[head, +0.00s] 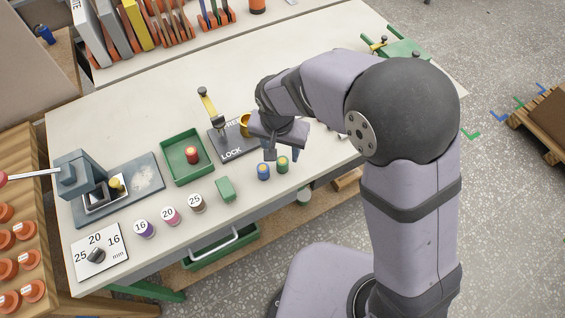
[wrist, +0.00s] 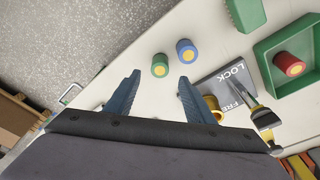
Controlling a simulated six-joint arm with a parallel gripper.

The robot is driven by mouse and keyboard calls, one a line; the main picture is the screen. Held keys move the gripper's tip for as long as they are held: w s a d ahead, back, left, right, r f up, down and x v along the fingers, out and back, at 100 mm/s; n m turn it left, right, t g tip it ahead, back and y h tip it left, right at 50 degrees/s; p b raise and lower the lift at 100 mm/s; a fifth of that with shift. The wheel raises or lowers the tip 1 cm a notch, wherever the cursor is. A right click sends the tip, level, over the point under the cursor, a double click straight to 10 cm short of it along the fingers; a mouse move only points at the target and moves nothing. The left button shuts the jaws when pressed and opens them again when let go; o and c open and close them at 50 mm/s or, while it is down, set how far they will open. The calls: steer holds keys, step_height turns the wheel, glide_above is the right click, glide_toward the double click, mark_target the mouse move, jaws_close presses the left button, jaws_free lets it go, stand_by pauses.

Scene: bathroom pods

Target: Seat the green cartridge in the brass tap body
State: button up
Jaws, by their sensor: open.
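The green cartridge (head: 282,164), a short cylinder with a yellow centre, stands upright on the bench beside the blue cartridge (head: 263,171). In the wrist view the green cartridge (wrist: 160,65) shows just beyond and between my fingertips, with nothing touching it. My gripper (head: 283,153) is open and empty above the bench, close to the green cartridge; both fingers show in the wrist view (wrist: 159,80). The brass tap body (head: 245,124) stands on a dark plate (head: 238,153) marked LOCK, partly hidden by my arm. In the wrist view a finger covers part of the brass body (wrist: 213,104).
A yellow-handled lever (head: 208,103) rises from the plate. A green tray (head: 171,173) holds a red cartridge (head: 191,155). A green block (head: 225,189) and several numbered pots stand along the front. A press (head: 80,175) is at left. The bench's front edge is near the green cartridge.

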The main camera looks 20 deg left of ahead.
mark_target(282, 161)
step_height(282, 161, down, 3)
steer(key=shift+d+f+p, duration=0.1)
steer(key=shift+f+p, duration=0.1)
steer(key=shift+p, duration=0.7)
steer(key=shift+w+f, duration=0.2)
steer(key=shift+f, duration=0.6)
steer(key=shift+c, duration=0.7)
steer(key=c, duration=1)
